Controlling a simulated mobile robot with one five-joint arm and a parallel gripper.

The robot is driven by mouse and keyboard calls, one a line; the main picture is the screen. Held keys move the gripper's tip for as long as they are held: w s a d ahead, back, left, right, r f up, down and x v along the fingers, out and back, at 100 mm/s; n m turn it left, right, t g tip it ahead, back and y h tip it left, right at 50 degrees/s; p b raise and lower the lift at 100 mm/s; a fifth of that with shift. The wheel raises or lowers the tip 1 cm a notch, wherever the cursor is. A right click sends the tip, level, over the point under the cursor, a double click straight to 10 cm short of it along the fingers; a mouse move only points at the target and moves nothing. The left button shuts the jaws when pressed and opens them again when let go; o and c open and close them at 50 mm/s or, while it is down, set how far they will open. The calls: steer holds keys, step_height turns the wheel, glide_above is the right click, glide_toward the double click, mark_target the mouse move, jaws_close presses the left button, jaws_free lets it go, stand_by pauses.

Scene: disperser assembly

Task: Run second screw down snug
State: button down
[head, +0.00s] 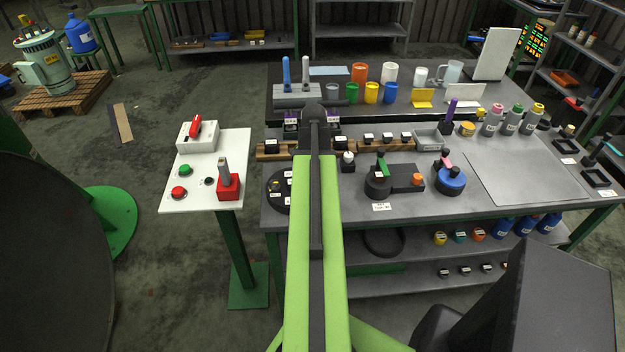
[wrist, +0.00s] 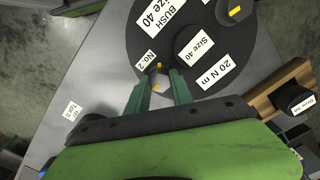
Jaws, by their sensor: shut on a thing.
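In the wrist view, a black round disc (wrist: 140,38) carries white labels reading "BUSH Size 40", "No. 2", "Size 40" and "20 N m". A raised round hub (wrist: 183,40) stands on the disc. My gripper (wrist: 161,79) has its green fingers at the disc's edge beside the "No. 2" label, closed on a small dark screw with yellow marks (wrist: 159,68). How deep the screw sits is hidden. Another screw with a yellow mark (wrist: 235,11) shows at the far side. In the head view the disc (head: 276,188) is partly behind my arm, and my fingertips are hidden.
A wooden rack with a labelled black part (wrist: 298,100) stands right of the disc. The grey bench (head: 420,215) also holds a black fixture with a green handle (head: 378,180) and a bare grey plate (head: 525,178). A white control stand (head: 205,165) is on the left.

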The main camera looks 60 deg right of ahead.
steer(key=shift+s+d+m, duration=0.1)
steer(key=shift+d+m, duration=0.05)
steer(key=shift+m, duration=0.55)
steer(key=c, duration=1.1)
jaws_free()
step_height(320, 180, up, 18)
steer(key=p, duration=1.7)
steer(key=shift+f, duration=0.25)
steer(key=shift+f, duration=0.1)
